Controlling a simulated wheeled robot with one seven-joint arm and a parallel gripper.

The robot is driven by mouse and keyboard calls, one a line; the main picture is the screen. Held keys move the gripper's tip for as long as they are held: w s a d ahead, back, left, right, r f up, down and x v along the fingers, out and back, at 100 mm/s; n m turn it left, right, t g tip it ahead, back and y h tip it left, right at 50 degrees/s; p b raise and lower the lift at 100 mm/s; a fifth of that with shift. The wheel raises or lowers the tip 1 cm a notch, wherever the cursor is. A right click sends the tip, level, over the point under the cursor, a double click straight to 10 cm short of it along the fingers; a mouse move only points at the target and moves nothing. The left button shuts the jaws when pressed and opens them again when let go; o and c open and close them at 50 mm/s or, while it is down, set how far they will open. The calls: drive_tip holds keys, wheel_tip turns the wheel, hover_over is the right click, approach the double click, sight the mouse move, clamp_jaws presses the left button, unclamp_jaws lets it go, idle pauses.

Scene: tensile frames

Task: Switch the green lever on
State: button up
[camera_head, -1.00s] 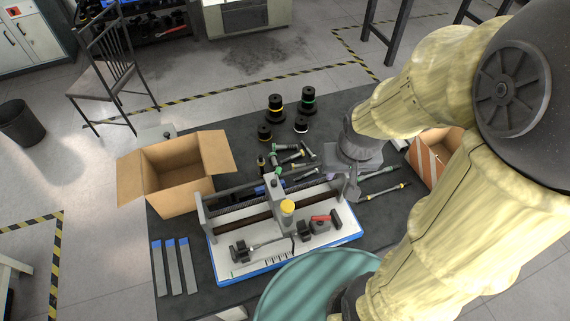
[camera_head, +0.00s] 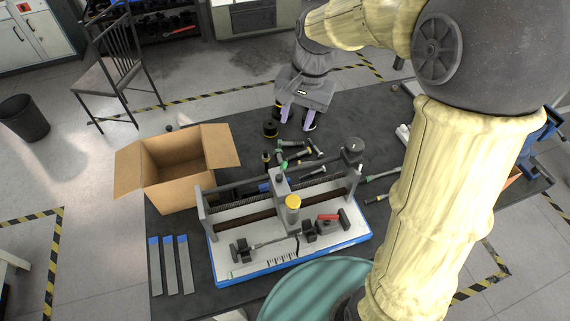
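I see no clearly green lever. A tensile frame (camera_head: 225,258) with a white bed and blue edge stands on the dark table. A red lever (camera_head: 328,217) lies at the right of its bed. A yellow-topped grey post (camera_head: 292,212) stands in the middle of the frame. My gripper (camera_head: 297,122) is behind the frame, at the far side of the table, pointing down. Its two purple-grey fingers are spread apart among the black weights.
An open cardboard box (camera_head: 180,165) stands left of the frame. Three blue-tipped grey strips (camera_head: 170,266) lie at the front left. Loose bolts and tools (camera_head: 300,157), some with green parts, lie behind the frame. A black weight (camera_head: 270,129) stands left of my gripper. A teal round surface (camera_head: 318,290) is in front.

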sight(284, 164)
idle(0.3)
drive_tip(key=f, duration=0.5)
drive_tip(key=a+f+p, duration=0.1)
drive_tip(key=f, duration=0.5)
drive_tip(key=w+a+f+p, duration=0.1)
drive_tip(key=f, duration=0.5)
drive_tip(key=shift+a, duration=0.25)
